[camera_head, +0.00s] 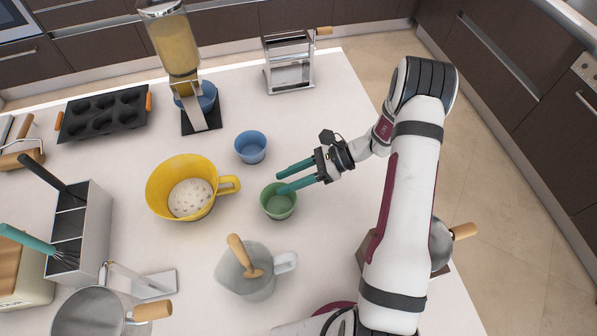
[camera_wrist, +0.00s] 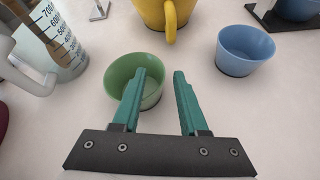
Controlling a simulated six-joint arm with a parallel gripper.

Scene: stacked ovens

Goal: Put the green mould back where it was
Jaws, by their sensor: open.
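The green mould (camera_head: 278,204) is a small round cup standing upright on the white counter, between the yellow bowl and my arm. It also shows in the wrist view (camera_wrist: 121,82), just beyond and left of centre. My gripper (camera_head: 280,180) is open, with two teal fingers. One finger lies over the green mould's rim area and the other is to its side, beyond the rim. In the wrist view the left finger (camera_wrist: 158,78) overlaps the mould's right part. I cannot tell whether it touches the wall.
A blue mould (camera_head: 251,147) stands just behind the green one. A yellow mixing bowl (camera_head: 160,188) is on the left and a measuring jug (camera_head: 232,275) in front. A dispenser (camera_head: 176,50) and a muffin tray (camera_head: 75,134) stand farther back. Bare counter lies right of the blue mould.

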